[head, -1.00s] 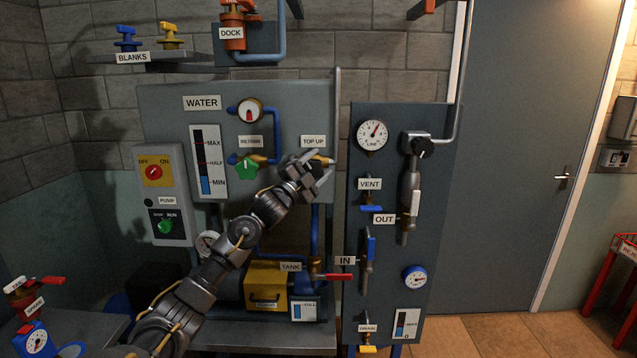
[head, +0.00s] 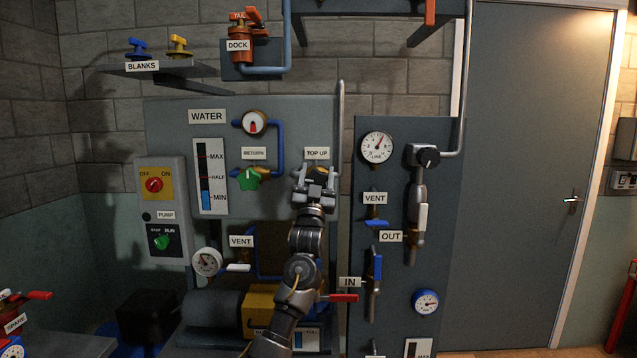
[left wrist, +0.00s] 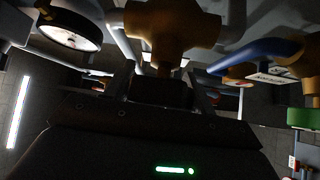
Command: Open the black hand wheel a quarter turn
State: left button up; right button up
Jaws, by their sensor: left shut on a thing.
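The brass TOP UP valve (left wrist: 172,28) fills the top middle of the left wrist view. In the head view my left gripper (head: 316,180) is at this valve, just under its TOP UP label (head: 317,153). The gripper is shut on the dark hand wheel (left wrist: 160,92) in front of the brass body. The wheel is mostly hidden by the jaws and in shadow, so its turn angle cannot be told. My right gripper is not in view.
The green RETURN handle (head: 248,179) is close on the left. A red lever (head: 343,298) sticks out below.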

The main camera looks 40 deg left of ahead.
pick_arm(q)
jog(key=shift+f+n+g+y, duration=0.25)
jog(key=shift+n+g+y, duration=0.25)
jog(key=shift+n+y, duration=0.45)
jog(key=shift+n+g+y+b, duration=0.3)
jog(key=shift+n+g+y, duration=0.15)
jog(key=shift+n, duration=0.4)
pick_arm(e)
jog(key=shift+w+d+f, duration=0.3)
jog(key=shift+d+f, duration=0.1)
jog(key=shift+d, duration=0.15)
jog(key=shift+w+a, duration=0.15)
pick_arm(q)
jog(key=o, duration=1)
jog(key=shift+a+r+n, duration=0.1)
jog(key=shift+r+n, duration=0.05)
jog(key=shift+n, duration=0.15)
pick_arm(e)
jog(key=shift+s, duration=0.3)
